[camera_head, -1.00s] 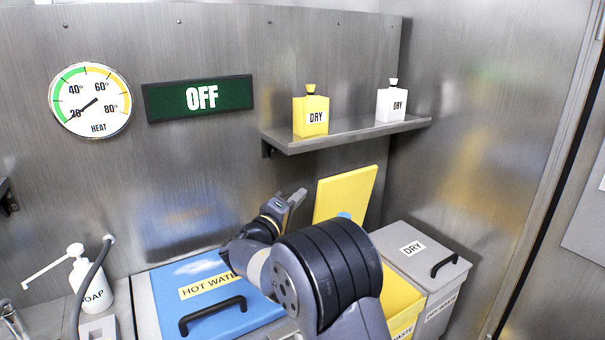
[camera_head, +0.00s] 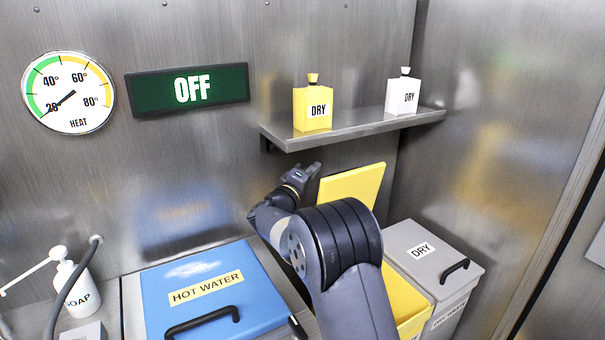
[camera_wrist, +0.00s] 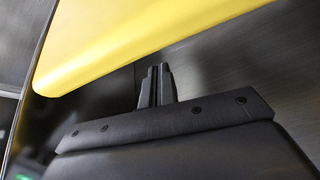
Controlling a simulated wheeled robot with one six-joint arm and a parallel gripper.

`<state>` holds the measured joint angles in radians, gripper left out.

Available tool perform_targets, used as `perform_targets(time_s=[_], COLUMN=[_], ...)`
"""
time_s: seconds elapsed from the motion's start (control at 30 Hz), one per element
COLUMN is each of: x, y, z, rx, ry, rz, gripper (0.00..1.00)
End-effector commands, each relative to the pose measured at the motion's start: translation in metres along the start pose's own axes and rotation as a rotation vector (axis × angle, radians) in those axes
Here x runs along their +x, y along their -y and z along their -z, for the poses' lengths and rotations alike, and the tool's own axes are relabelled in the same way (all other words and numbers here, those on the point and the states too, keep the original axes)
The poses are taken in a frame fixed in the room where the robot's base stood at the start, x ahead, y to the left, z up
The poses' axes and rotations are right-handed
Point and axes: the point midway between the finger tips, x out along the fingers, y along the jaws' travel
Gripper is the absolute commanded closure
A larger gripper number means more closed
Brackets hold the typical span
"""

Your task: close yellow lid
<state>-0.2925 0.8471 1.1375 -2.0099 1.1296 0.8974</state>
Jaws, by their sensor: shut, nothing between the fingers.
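The yellow lid (camera_head: 352,185) stands raised and tilted behind the yellow waste bin (camera_head: 405,300), near the back wall. The bin is open, and my arm hides part of it and the lower part of the lid. My gripper (camera_head: 314,168) is shut and empty, at the upper left edge of the lid. In the wrist view the lid (camera_wrist: 130,35) fills the upper part, and the shut fingertips (camera_wrist: 157,70) are just below its edge. I cannot tell whether they touch it.
A grey dry waste bin (camera_head: 425,245) with its lid shut stands right of the yellow bin. A blue hot water lid (camera_head: 215,285) is at left. A shelf (camera_head: 350,130) above holds a yellow bottle (camera_head: 312,105) and a white bottle (camera_head: 402,95).

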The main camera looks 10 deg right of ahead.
Motion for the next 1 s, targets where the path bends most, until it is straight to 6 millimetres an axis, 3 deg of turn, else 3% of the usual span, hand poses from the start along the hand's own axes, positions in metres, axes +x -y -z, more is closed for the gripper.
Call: perform_targets(time_s=[0.3,0.77,1.0], x=[-0.009,-0.010,-0.017], y=[-0.001,0.000,0.001], z=[-0.024,-0.027,-0.038], rx=[0.001,0.005,0.042], ry=[0.000,0.000,0.001], rz=[-0.002,-0.003,-0.025], gripper=[1.00,1.00,1.00])
